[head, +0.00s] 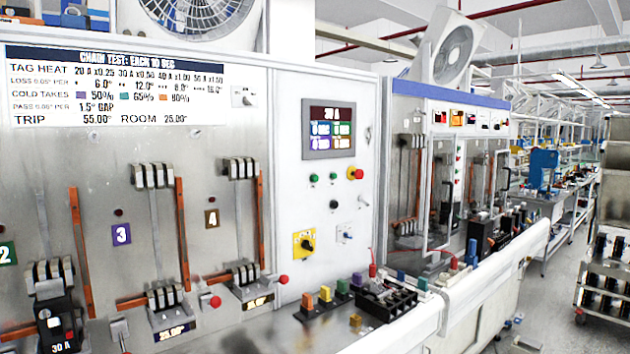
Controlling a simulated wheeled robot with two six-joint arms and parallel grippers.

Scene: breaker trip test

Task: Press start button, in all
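A white control panel (290,200) stands in the middle of the head view. Two small green buttons, a left one (313,178) and a right one (333,177), sit on it below a display (330,130) that reads 30 A. No readable label shows which one is the start button. A red button on a yellow base (355,173) is to their right. A black knob (333,205) is below them. Neither of my grippers is in view, and nothing covers the buttons.
A yellow rotary switch (304,244) is lower on the panel. Test stations with copper bars and a breaker marked 30 A (62,335) fill the left. Coloured blocks and a black terminal block (386,300) lie on the bench ledge. An aisle with a cart (605,270) is at right.

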